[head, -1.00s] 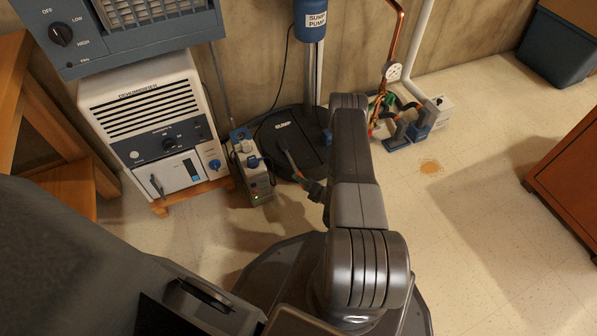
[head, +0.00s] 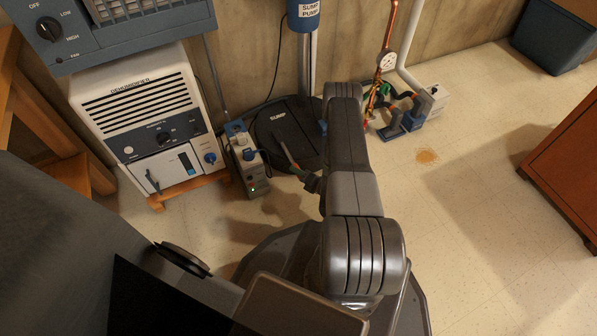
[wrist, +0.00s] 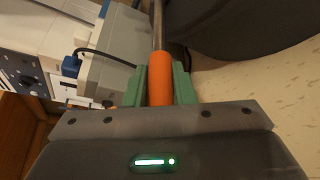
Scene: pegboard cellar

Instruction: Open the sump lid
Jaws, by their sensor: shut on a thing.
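The dark round sump lid (head: 268,132), lettered SUMP, lies at floor level against the back wall. Its dark curved edge also shows at the top right of the wrist view (wrist: 245,25). My gripper (wrist: 161,85) is shut on the orange handle (wrist: 160,76) of a thin metal rod, with a green finger on each side. In the head view my gripper (head: 311,182) is low, in front of the lid, and the rod (head: 287,153) slants up and left over it. Whether the rod's tip touches the lid I cannot tell. My arm hides the right side of the sump.
A dehumidifier (head: 143,112) on a wooden stand and a grey power box (head: 248,165) with a cord stand left of the lid. A blue sump pump (head: 304,16) rises behind. Pipes and a valve (head: 386,61) are to the right. Floor at right is open before a wooden cabinet (head: 572,165).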

